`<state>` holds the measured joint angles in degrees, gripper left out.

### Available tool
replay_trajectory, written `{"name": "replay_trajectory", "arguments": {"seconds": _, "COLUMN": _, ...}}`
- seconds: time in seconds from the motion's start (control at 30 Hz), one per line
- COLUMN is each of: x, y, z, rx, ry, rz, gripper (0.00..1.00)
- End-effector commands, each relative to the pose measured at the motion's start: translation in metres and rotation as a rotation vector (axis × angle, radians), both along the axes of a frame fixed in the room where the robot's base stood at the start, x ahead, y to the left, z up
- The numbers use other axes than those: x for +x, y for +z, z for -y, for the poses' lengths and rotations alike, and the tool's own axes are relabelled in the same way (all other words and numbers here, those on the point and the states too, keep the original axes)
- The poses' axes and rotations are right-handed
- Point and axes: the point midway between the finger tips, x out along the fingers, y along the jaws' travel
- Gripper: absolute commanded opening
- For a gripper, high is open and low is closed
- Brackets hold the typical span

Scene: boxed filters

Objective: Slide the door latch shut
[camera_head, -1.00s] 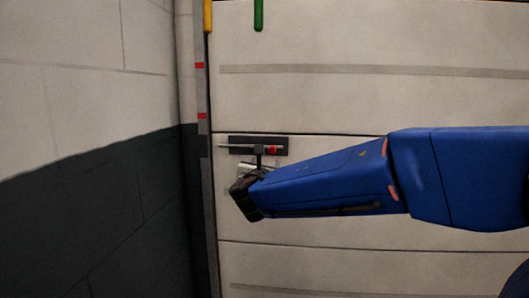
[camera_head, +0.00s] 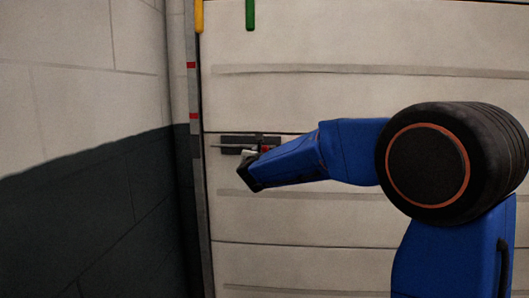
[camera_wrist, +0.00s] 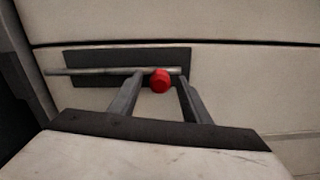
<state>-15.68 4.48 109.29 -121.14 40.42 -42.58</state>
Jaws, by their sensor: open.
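The door latch is a dark backplate (camera_wrist: 85,60) with a grey sliding bolt (camera_wrist: 95,72) and a red knob (camera_wrist: 160,80). In the head view the dark plate (camera_head: 232,140) sits on the pale panelled door, near its left edge. The bolt's left end sticks out past the plate. My gripper (camera_wrist: 160,76) is open at the latch, with one finger on each side of the red knob. A gap shows between the knob and each finger. In the head view my gripper (camera_head: 257,153) partly hides the plate's right side and the knob.
The pale door (camera_head: 300,220) has horizontal seams. A grey post with red marks (camera_head: 194,140) runs along its left edge. A white and dark block wall (camera_head: 80,120) stands to the left. A yellow handle (camera_head: 199,15) and a green handle (camera_head: 250,14) hang above.

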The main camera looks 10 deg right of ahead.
Motion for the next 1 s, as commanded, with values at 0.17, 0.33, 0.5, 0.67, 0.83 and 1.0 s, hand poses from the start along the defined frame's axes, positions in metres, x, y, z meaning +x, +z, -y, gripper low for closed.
{"name": "replay_trajectory", "arguments": {"seconds": 0.17, "x": 0.007, "y": 0.000, "z": 0.002, "rx": 0.000, "ry": 0.000, "rz": 0.000, "gripper": 0.43}}
{"name": "replay_trajectory", "arguments": {"seconds": 0.33, "x": 0.008, "y": 0.000, "z": 0.002, "rx": 0.000, "ry": 0.001, "rz": 0.000, "gripper": 0.43}}
{"name": "replay_trajectory", "arguments": {"seconds": 0.5, "x": 0.008, "y": 0.000, "z": 0.002, "rx": 0.000, "ry": 0.001, "rz": 0.000, "gripper": 0.22}}
{"name": "replay_trajectory", "arguments": {"seconds": 0.67, "x": 0.008, "y": 0.000, "z": 0.002, "rx": 0.000, "ry": 0.001, "rz": 0.000, "gripper": 0.00}}
{"name": "replay_trajectory", "arguments": {"seconds": 0.83, "x": 0.010, "y": 0.000, "z": -0.004, "rx": 0.000, "ry": 0.002, "rz": 0.000, "gripper": 0.00}}
{"name": "replay_trajectory", "arguments": {"seconds": 1.0, "x": 0.017, "y": 0.000, "z": -0.028, "rx": 0.000, "ry": 0.004, "rz": 0.001, "gripper": 0.00}}
